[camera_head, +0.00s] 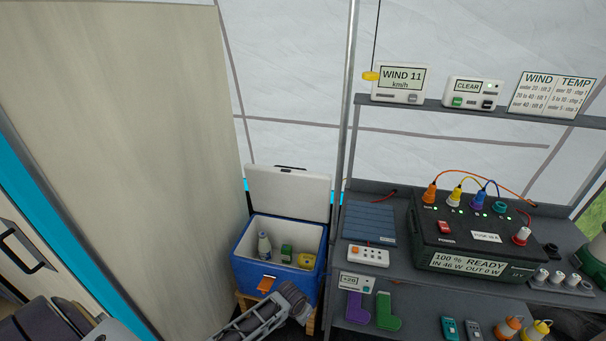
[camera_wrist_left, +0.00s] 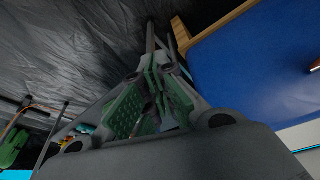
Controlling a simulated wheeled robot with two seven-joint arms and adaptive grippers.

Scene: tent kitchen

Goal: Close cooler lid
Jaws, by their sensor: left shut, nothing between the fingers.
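The blue cooler (camera_head: 262,282) stands low beside the shelf in the head view, and its blue front wall fills the upper right of the left wrist view (camera_wrist_left: 250,65). Its white lid (camera_head: 288,195) is open and stands upright at the back. Inside are a white bottle (camera_head: 264,247), a green carton (camera_head: 287,252) and a yellow item (camera_head: 306,261). An orange latch (camera_head: 265,284) is on the front. My left gripper (camera_wrist_left: 158,75) is shut and empty, low beside the cooler's front; it also shows in the head view (camera_head: 262,318), in front of the cooler's lower part. My right gripper is not in view.
A wooden pallet (camera_head: 247,300) lies under the cooler. A metal shelf (camera_head: 400,283) with a power station (camera_head: 470,238) and several small items stands close on the right. A tall pale panel (camera_head: 120,130) stands close on the left.

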